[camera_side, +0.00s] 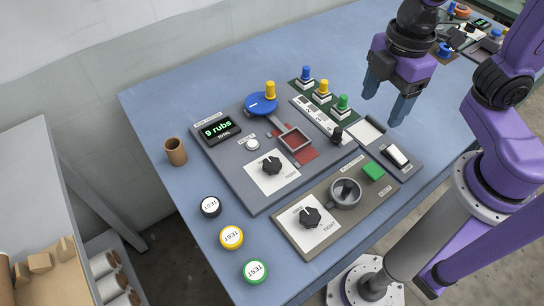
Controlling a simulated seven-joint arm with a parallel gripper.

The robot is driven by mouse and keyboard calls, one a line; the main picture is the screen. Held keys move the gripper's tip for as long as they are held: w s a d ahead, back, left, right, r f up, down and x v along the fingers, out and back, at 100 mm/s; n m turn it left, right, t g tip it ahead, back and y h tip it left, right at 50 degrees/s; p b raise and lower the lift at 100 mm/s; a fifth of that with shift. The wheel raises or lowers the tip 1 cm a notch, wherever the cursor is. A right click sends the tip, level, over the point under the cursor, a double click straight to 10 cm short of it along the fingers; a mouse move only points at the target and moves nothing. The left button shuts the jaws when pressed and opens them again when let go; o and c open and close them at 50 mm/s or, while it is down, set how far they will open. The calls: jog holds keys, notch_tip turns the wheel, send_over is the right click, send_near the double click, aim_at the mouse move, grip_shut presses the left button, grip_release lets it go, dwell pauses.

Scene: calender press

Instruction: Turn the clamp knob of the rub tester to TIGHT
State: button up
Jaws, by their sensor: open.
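The grey panel (225,160) with the "9 rubs" display (221,127) looks like the rub tester. Its black knob (271,166) sits on a white plate with a small label that seems to read TIGHT; the pointer's exact setting is too small to tell. A second, similar black knob (312,217) sits on a white plate of the lighter panel in front, also with small labels. My gripper (388,103) is open and empty, its fingers pointing down, up and to the right of both knobs and apart from them.
A blue disc with a yellow handle (270,91), a square frame (296,142) and a round cup (345,193) stand up from the panels. Blue, yellow and green knobs (323,90) stand behind. TEST-labelled pots (231,238) and a brown cup (175,151) line the left. The blue table's (165,95) back left is clear.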

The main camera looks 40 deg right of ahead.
aim_at(272, 164)
jog(key=w+a+r+n, duration=0.1)
jog(key=w+a+n, duration=0.35)
jog(key=a, duration=0.35)
jog(key=w+a+n, duration=0.3)
jog(key=w+a, duration=0.3)
jog(key=a, duration=0.2)
jog(key=f, duration=1.7)
jog(key=shift+a, duration=0.2)
jog(key=c, duration=1.1)
